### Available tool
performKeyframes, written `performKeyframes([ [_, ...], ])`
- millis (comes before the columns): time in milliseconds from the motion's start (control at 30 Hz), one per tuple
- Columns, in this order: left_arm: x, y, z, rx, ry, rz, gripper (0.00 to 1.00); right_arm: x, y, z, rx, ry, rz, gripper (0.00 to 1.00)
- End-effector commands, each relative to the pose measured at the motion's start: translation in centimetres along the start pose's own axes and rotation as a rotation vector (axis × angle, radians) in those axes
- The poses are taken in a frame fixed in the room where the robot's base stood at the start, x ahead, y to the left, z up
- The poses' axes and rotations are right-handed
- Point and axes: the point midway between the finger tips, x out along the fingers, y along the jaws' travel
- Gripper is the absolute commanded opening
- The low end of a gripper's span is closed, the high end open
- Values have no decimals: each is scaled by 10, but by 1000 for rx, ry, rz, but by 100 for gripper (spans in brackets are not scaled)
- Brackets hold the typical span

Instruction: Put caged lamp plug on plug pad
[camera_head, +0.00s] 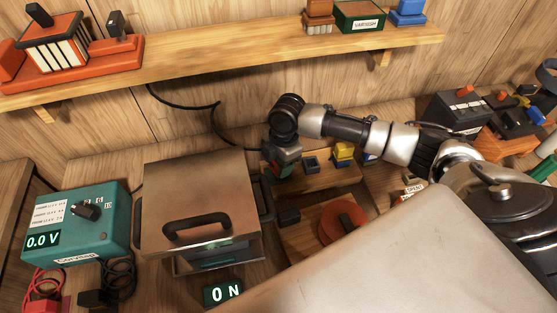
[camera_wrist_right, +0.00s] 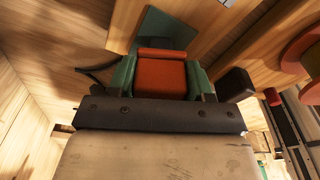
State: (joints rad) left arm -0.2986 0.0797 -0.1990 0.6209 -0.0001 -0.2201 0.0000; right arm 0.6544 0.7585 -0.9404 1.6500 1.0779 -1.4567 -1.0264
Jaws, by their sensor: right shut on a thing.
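My right gripper (camera_head: 281,166) is above the left end of a small wooden board (camera_head: 325,182). In the right wrist view, its green fingers (camera_wrist_right: 168,78) are shut on an orange block (camera_wrist_right: 162,75), which I take to be the caged lamp plug. A dark green flat square (camera_wrist_right: 168,28), likely the plug pad, lies just beyond the plug on the wood. I cannot tell whether the plug touches it. The caged lamp (camera_head: 58,42), orange with white bars, stands on the shelf. My left gripper is not in view.
A black cable (camera_head: 190,105) hangs from the shelf (camera_head: 215,58) and runs toward my right gripper. A metal box (camera_head: 195,185) with a black handle stands left of the gripper. A dark block (camera_head: 312,163) and a yellow block (camera_head: 343,152) are on the right.

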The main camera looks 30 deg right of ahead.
Motion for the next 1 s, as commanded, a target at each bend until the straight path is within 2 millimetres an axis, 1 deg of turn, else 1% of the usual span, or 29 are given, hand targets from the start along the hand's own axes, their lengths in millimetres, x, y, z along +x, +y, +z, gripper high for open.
performKeyframes([
  [267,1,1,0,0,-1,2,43,3,0,1,1,0,0,26],
  [300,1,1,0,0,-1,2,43,3,0,1,0,0,0,56],
  [433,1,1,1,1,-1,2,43,3,0,0,0,0,0,76],
  [667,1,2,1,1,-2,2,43,2,0,0,0,0,1,76],
  [767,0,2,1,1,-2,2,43,-2,0,0,-1,0,2,76],
  [867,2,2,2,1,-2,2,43,-12,1,0,-1,0,4,76],
  [967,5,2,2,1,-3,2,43,-30,1,1,-1,-1,5,76],
  [1000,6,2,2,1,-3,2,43,-39,2,0,-1,0,7,76],
])
